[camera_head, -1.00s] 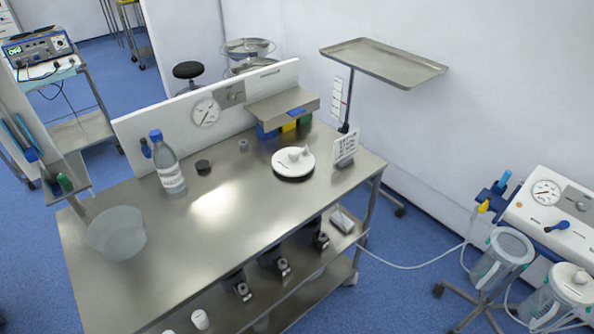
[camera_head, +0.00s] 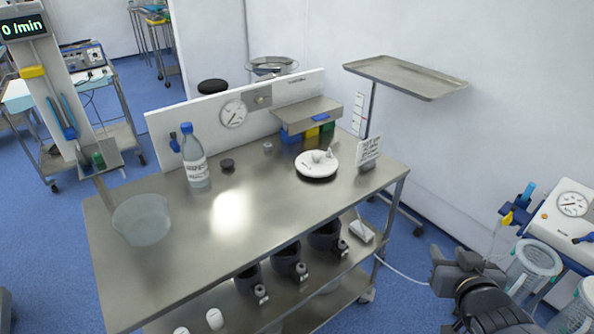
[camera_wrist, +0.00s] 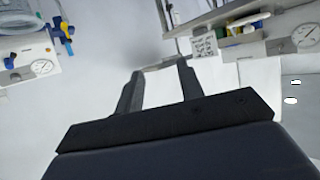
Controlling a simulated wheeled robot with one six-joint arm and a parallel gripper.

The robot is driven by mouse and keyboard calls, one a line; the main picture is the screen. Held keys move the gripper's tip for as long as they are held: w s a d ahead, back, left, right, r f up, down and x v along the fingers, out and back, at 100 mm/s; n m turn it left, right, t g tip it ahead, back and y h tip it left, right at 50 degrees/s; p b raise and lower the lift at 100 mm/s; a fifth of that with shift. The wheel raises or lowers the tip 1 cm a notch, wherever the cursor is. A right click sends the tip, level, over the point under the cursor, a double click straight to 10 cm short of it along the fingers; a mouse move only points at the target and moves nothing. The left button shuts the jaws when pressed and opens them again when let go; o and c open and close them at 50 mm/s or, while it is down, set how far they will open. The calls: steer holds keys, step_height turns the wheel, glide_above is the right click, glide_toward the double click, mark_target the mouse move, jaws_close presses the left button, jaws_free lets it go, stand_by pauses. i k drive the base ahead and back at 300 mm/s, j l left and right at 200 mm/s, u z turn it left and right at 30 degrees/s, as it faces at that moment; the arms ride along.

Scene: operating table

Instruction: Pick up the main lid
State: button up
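The main lid appears to be the white round lid (camera_head: 317,165) with a raised knob on top. It lies on a dark round base on the steel table (camera_head: 250,215), toward its right back part. My arm shows dark at the lower right of the head view, well apart from the lid; its fingers cannot be made out there. In the wrist view my gripper (camera_wrist: 158,80) has its two fingers spread, with nothing between them.
A sign card (camera_head: 369,150) stands just right of the lid. A shelf (camera_head: 306,111) over coloured boxes is behind it. A bottle (camera_head: 195,165), a black cap (camera_head: 227,165) and a clear bowl (camera_head: 142,220) stand to the left. A raised tray (camera_head: 405,75) hangs behind right.

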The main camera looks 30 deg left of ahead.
mark_target(317, 165)
steer(key=i+j+u, duration=0.1)
steer(key=i+u, duration=0.5)
steer(key=u, duration=0.15)
steer(key=i+u, duration=0.35)
steer(key=i+l, duration=0.1)
